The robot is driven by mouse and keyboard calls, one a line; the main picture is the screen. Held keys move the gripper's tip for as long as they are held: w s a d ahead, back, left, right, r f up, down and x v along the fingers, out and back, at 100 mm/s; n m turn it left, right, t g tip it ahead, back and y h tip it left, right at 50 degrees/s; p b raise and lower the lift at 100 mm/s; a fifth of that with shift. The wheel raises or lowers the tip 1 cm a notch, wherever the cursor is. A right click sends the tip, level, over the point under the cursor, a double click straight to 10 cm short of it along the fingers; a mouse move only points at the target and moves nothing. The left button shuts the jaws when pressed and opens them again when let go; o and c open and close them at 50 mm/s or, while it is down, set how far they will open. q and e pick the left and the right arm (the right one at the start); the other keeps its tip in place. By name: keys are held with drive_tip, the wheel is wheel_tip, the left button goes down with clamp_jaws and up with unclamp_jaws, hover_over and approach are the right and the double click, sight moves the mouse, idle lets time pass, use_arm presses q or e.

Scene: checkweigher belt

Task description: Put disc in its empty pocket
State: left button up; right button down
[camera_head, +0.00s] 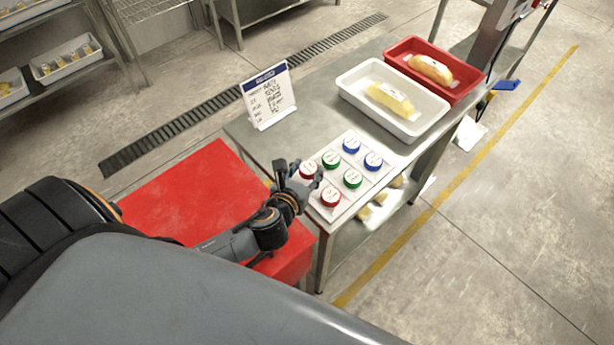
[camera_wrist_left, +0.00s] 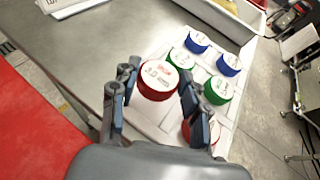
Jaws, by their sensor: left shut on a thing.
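My left gripper (camera_head: 303,178) is shut on a red disc with a white printed top (camera_head: 308,168). In the left wrist view the same red disc (camera_wrist_left: 158,80) sits between the two fingers (camera_wrist_left: 155,92). It is at the near left corner of the white pocket tray (camera_head: 318,182); I cannot tell whether it is seated or just above. The tray holds another red disc (camera_head: 331,196), two green discs (camera_head: 331,159) (camera_head: 352,178) and two blue discs (camera_head: 351,145) (camera_head: 373,160). No empty pocket shows clearly; the gripper hides part of that corner. My right gripper is not in view.
A printed sign (camera_head: 268,97) stands on the steel table (camera_head: 311,120) behind the tray. A white bin (camera_head: 348,89) and a red bin (camera_head: 463,89), each with a yellow item, are at the back right. A red surface (camera_head: 190,190) lies to the left.

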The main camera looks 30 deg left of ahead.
sight(307, 178)
use_arm(q)
drive_tip(key=shift+d+f, duration=0.1)
drive_tip(key=shift+f, duration=1.3)
drive_tip(key=o, duration=0.9)
drive_tip(key=shift+f, duration=0.1)
drive_tip(key=shift+o, duration=0.2)
drive_tip(key=shift+s, duration=0.15)
drive_tip(key=b+v, duration=0.1)
drive_tip(key=v, duration=0.9)
drive_tip(key=shift+s+d, duration=0.1)
drive_tip(key=shift+s, duration=0.15)
drive_tip(key=shift+s+r, duration=0.55)
